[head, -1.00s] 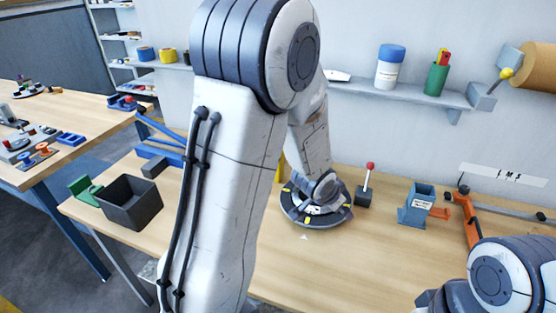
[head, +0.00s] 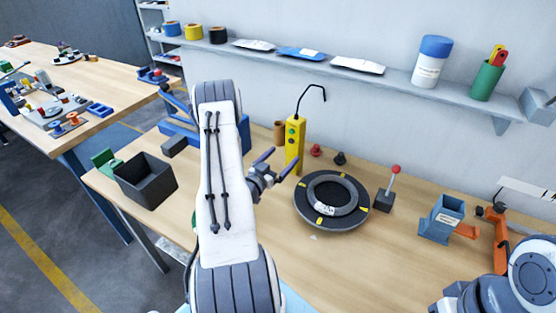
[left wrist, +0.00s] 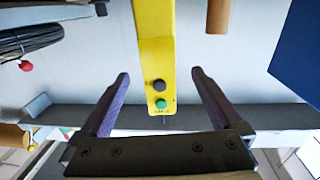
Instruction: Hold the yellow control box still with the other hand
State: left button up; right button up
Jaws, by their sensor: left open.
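The yellow control box (head: 294,146) stands upright on the bench with a black hooked cable at its top. In the left wrist view the yellow control box (left wrist: 155,55) shows a dark button and a green button. My left gripper (head: 278,163) is open in front of the box, with its fingers to either side of it in the picture. In the left wrist view the left gripper (left wrist: 160,85) has no visible contact with the box. My right gripper is not in view; only part of my right arm shows at the lower right.
A round black turntable (head: 308,216) with yellow marks and a grey ring stands right of the box. A red-knobbed lever (head: 384,200) and a blue holder (head: 443,222) stand farther right. A black bin (head: 148,187) is at left. A brown cylinder (head: 279,131) is close behind the box.

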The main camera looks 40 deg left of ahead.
aim_at(291, 148)
pick_arm(q)
jog(key=w, duration=0.2)
jog(key=w+p, duration=0.1)
jog(key=w, duration=0.2)
jog(key=w+a+p, duration=0.1)
jog(key=w, duration=0.1)
jog(key=shift+w, duration=0.2)
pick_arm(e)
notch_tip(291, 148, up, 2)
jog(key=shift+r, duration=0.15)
pick_arm(q)
jog(key=shift+c, duration=0.3)
grip_shut()
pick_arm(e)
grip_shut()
pick_arm(q)
jog(key=shift+f, duration=0.1)
dwell(1.7)
